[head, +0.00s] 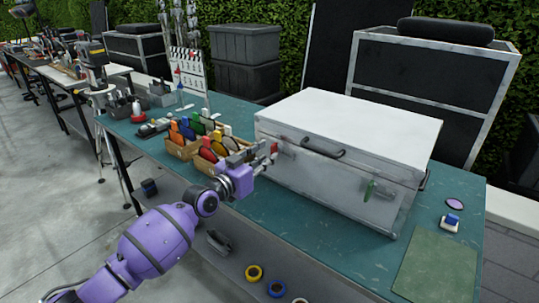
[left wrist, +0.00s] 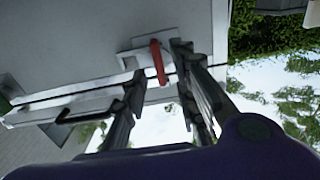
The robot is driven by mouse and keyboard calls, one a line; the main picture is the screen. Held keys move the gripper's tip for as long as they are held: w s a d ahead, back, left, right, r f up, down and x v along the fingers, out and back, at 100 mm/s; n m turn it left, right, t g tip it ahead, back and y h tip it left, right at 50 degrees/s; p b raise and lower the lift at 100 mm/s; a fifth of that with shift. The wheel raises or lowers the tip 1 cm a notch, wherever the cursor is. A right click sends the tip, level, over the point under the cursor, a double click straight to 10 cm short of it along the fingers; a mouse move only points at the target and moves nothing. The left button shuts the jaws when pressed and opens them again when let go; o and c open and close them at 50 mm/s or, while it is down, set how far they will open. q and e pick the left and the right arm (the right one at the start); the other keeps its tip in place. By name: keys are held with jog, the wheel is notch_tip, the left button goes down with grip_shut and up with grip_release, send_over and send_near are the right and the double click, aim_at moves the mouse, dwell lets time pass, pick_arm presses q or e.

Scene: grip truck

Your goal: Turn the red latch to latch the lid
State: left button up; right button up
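A white metal case (head: 330,125) stands on the teal table with its lid down. Its red latch (left wrist: 158,62) is on the front face near the left end, mostly hidden by my gripper in the head view. In the left wrist view the latch's handle lies between my fingers, across the lid seam. My right gripper is not in view.
A black carry handle (head: 325,151) sits between the latches. Wooden boxes of coloured clamps (head: 205,150) stand just left of the case. The table's front strip (head: 310,215) is clear.

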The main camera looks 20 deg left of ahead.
pick_arm(q)
jog(key=shift+x, duration=0.95)
jog(key=shift+c, duration=0.6)
grip_shut()
